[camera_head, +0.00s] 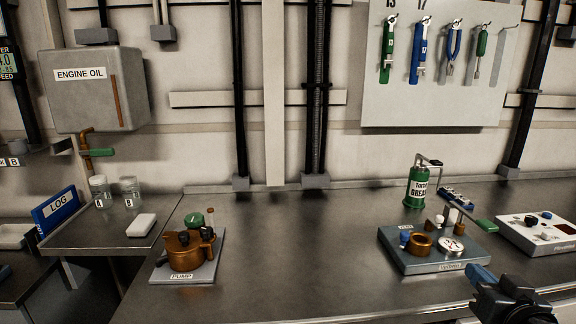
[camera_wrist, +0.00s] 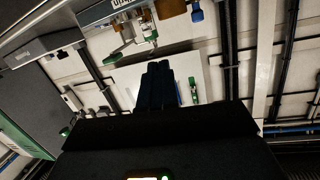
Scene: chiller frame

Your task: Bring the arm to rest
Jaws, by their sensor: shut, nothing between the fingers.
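My gripper (camera_head: 480,274) shows at the lower right of the head view, in front of the bench's front edge. Its blue fingers point up and left, and the dark wrist runs out of the bottom right corner. In the wrist view the two dark fingers (camera_wrist: 157,86) stand side by side, pressed together, with nothing held. The fingers appear clear of any object. Most of my arm is outside the head view.
A grey fixture plate (camera_head: 425,264) with brass parts lies close to my gripper. A white panel (camera_head: 530,240) is at right, and a green grease can (camera_head: 417,188) stands behind. The pump (camera_head: 187,254) is at left. The bench (camera_head: 300,245) is bare in the middle. Tools hang on a wall board (camera_head: 425,100).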

